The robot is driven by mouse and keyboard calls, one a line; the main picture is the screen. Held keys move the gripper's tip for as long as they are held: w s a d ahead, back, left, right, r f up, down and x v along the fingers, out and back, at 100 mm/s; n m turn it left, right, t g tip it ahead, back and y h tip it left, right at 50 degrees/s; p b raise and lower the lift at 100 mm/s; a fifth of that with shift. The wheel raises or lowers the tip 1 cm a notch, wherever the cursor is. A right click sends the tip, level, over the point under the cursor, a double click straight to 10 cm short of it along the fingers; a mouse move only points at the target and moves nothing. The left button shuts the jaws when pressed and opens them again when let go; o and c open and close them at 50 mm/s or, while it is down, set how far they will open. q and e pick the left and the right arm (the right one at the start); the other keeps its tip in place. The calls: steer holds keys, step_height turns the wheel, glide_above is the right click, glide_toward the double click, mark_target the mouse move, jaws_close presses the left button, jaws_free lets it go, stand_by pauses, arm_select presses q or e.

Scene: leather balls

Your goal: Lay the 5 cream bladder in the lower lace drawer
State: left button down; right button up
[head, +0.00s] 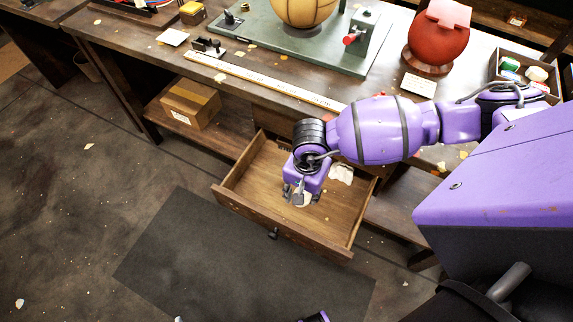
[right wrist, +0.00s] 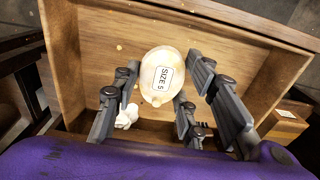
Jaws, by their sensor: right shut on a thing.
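The cream bladder (right wrist: 162,68), a rounded pale thing with a "SIZE 5" label, is held in my right gripper (right wrist: 187,108). In the head view the bladder (head: 305,200) shows only as a small pale patch at the fingertips of the right gripper (head: 301,195). The gripper points down over the open wooden drawer (head: 258,182), inside its walls as seen from above. I cannot tell whether the bladder touches the drawer floor. The drawer (right wrist: 105,52) also fills most of the right wrist view. My left gripper is not seen.
A crumpled white thing (head: 342,173) lies in the drawer near its back right. A cardboard box (head: 190,103) stands on the shelf left of the drawer. A dark mat lies on the floor.

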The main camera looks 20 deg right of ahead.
steer(key=w+a+f, duration=0.3)
steer(key=w+a, duration=0.1)
steer(key=w, duration=0.2)
glide_above(272, 194)
steer(key=s, duration=0.1)
steer(key=f, duration=0.4)
steer(key=shift+d+f+b, duration=0.25)
steer(key=shift+f+b, duration=0.05)
steer(key=shift+b, duration=0.05)
steer(key=shift+w+a+f, duration=0.15)
steer(key=shift+w+f, duration=0.2)
steer(key=shift+f, duration=0.05)
steer(key=shift+w+a+f, duration=0.1)
steer(key=shift+w+f, duration=0.05)
steer(key=shift+f, duration=0.75)
steer(key=shift+w+f, duration=0.1)
steer(key=shift+f, duration=0.75)
steer(key=shift+f, duration=0.2)
steer(key=o, duration=1.2)
steer(key=shift+r, duration=0.1)
